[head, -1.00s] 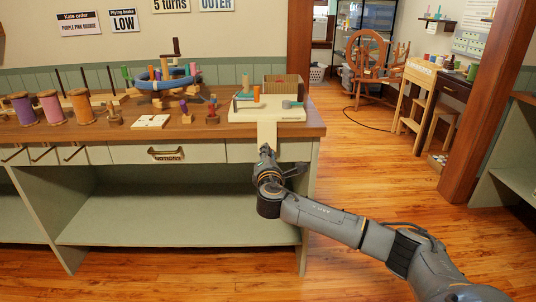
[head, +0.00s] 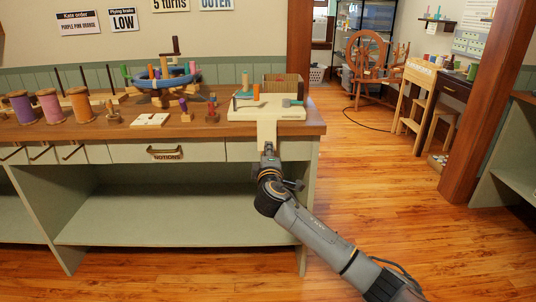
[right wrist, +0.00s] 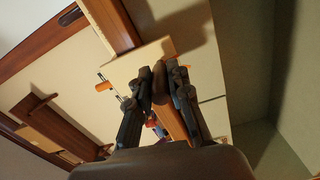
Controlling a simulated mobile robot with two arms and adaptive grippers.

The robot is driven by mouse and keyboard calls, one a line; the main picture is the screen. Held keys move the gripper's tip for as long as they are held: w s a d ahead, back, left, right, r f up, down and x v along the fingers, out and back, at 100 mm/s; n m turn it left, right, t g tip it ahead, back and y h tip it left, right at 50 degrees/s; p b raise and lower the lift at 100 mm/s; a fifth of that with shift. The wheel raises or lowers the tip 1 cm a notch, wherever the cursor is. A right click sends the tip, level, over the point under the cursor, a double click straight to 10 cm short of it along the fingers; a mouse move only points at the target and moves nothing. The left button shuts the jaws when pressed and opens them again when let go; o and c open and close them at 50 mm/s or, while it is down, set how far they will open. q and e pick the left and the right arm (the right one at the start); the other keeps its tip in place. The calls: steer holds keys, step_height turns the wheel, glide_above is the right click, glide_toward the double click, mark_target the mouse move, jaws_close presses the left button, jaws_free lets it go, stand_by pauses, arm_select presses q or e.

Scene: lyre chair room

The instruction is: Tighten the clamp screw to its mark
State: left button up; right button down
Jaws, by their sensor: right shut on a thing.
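A pale clamp board (head: 267,134) hangs over the front edge of the counter, below a cream base board (head: 238,114). My right gripper (head: 268,152) is at the lower end of this pale piece, under the counter edge. In the right wrist view its fingers (right wrist: 160,82) are closed on a dark brown wooden piece, which looks like the clamp screw (right wrist: 158,78), against the pale block (right wrist: 138,64). The fingers hide much of the screw, and I cannot make out its mark. My left gripper is not in view.
The counter (head: 220,131) carries spools, a blue ring-shaped winder (head: 165,82) and a brown box (head: 284,84). An open lower shelf (head: 160,215) lies below.

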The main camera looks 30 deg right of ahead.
steer(key=m, duration=0.3)
steer(key=shift+a+f+m+b, duration=0.1)
steer(key=shift+f+m+b, duration=0.2)
steer(key=shift+m, duration=0.1)
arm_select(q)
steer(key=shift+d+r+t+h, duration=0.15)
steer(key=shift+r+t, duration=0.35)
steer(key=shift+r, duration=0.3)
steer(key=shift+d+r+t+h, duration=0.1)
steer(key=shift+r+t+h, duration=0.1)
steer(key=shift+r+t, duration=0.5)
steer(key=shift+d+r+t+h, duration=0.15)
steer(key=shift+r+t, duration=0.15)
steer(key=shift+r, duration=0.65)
arm_select(e)
steer(key=shift+r+m, duration=0.1)
steer(key=shift+m, duration=1.7)
steer(key=c, duration=1.3)
jaws_free()
steer(key=shift+o, duration=0.4)
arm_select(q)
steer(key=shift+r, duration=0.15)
arm_select(e)
steer(key=shift+r, duration=0.1)
steer(key=v, duration=1.2)
